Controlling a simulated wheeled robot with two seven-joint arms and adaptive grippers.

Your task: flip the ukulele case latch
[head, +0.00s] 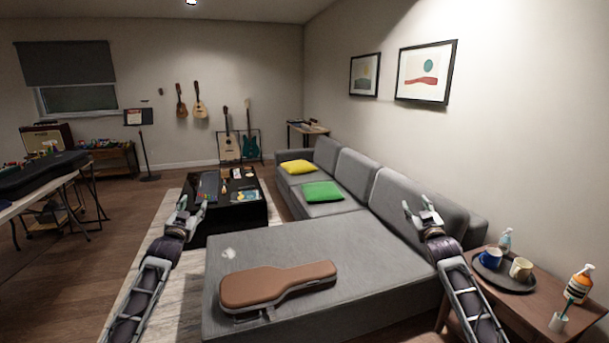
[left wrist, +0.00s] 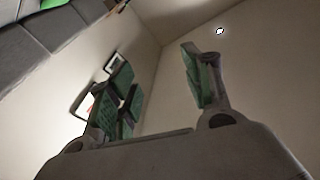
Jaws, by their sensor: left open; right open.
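A closed brown ukulele case (head: 275,284) lies on the grey couch's chaise part in the head view, its narrow end to the right. Small metal latch parts show along its near edge, but they are too small to tell their state. My left gripper (head: 190,207) is raised to the left of the chaise, apart from the case. It is open and empty; its fingers also show in the left wrist view (left wrist: 160,85). My right gripper (head: 422,208) is open and empty, raised to the right of the case, in front of the couch back.
The grey couch (head: 340,244) fills the middle. A wooden side table (head: 534,304) at right holds a dark tray (head: 505,283) with mugs, and bottles. A black coffee table (head: 240,211) with small items stands behind my left gripper. The chaise around the case is mostly clear.

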